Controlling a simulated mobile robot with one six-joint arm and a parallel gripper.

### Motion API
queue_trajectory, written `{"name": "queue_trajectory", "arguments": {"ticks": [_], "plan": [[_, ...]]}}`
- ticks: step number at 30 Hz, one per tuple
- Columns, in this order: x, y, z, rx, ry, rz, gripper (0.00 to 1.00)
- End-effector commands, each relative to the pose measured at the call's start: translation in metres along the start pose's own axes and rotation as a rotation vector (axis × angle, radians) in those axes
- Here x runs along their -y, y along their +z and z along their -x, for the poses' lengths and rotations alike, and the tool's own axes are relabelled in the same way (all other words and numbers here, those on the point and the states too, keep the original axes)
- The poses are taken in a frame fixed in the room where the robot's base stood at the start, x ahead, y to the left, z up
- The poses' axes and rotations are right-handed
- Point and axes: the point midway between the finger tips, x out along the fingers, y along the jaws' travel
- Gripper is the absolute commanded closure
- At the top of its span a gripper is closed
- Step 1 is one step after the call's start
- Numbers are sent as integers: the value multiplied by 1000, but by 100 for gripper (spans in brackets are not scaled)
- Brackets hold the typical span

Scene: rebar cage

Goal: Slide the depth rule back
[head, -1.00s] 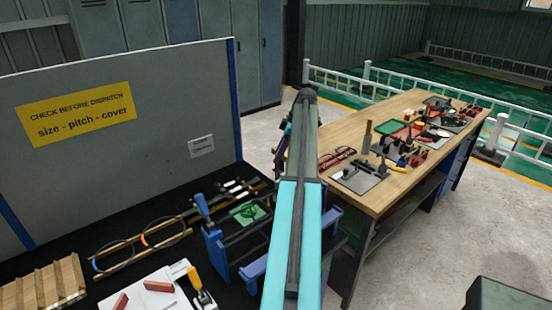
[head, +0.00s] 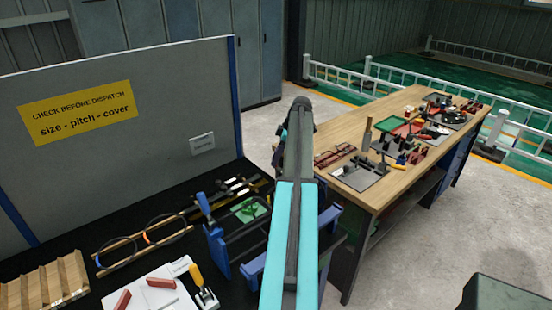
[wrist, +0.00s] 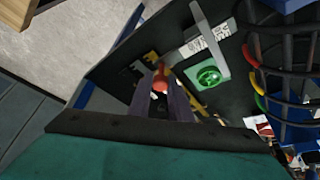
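My gripper (wrist: 163,92) points down over the dark bench. Its two dark fingers are apart, with a red knob (wrist: 164,82) showing between or just beyond their tips. I cannot tell if they touch it. Small white parts show beside the knob. Yellow strips (wrist: 200,108) lie near the fingers; I cannot tell for sure which piece is the depth rule. A green round piece on a pale green plate (wrist: 208,76) lies to the right of the fingers, and the plate also shows in the head view (head: 249,210). In the head view my arm hides the gripper.
A rebar cage with coloured bands (wrist: 262,100) stands close on the right in the wrist view. A blue-ended frame (head: 216,245) stands on the bench. A grey panel (head: 120,165) rises behind. A cluttered wooden table (head: 352,205) is at the right.

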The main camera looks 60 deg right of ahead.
Motion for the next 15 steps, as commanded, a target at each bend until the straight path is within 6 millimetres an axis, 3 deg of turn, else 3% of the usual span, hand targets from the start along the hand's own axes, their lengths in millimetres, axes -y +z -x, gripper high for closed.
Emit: {"name": "queue_trajectory", "arguments": {"ticks": [8, 15], "plan": [[-1, 0, 0, 0, 0, 0, 100], [-17, -12, -7, 0, 0, -1, 100]]}}
